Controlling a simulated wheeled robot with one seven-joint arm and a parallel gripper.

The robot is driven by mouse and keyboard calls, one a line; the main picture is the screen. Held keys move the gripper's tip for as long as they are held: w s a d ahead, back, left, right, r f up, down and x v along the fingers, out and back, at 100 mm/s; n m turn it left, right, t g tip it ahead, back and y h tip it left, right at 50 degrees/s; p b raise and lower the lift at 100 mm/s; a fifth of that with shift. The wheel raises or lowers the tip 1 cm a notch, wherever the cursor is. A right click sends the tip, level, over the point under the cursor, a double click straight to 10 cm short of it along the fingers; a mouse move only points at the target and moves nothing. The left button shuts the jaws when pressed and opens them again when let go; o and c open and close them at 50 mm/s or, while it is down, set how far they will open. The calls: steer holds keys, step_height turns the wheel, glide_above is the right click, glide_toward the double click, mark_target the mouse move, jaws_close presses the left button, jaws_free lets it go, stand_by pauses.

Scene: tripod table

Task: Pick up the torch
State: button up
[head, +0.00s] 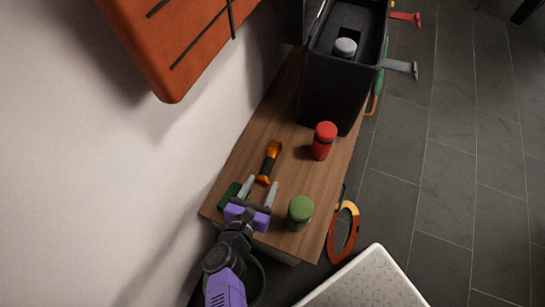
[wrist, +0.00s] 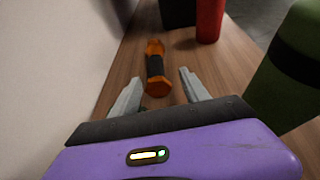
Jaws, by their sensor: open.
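The torch (head: 269,162) is orange at both ends with a dark middle grip. It lies on the wooden table top (head: 242,165), roughly in line with my arm. In the wrist view the torch (wrist: 155,68) is ahead of my fingers, near the middle between them. My gripper (head: 259,190) is open and empty, with its two grey fingertips just short of the torch's near end. In the wrist view my gripper (wrist: 158,88) shows its fingers spread to either side, not touching the torch.
A green canister (head: 300,212) stands right of my gripper, and a red canister (head: 323,141) stands beyond it. A dark green object (head: 229,194) is partly hidden left of my gripper. A black box (head: 335,85) stands at the far end. The wall is close on the left.

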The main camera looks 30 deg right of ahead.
mark_target(265, 173)
steer(key=x, duration=0.2)
steer(key=shift+w+d+f, duration=0.2)
steer(key=shift+d, duration=0.1)
steer(key=shift+w+a+b+x, duration=0.15)
steer(key=shift+b+x, duration=0.15)
steer(key=shift+x, duration=1.05)
steer(key=shift+w+a+b+x, duration=0.1)
steer(key=shift+w+b+x, duration=0.15)
steer(key=shift+x, duration=1.1)
steer(key=shift+s, duration=0.1)
jaws_close()
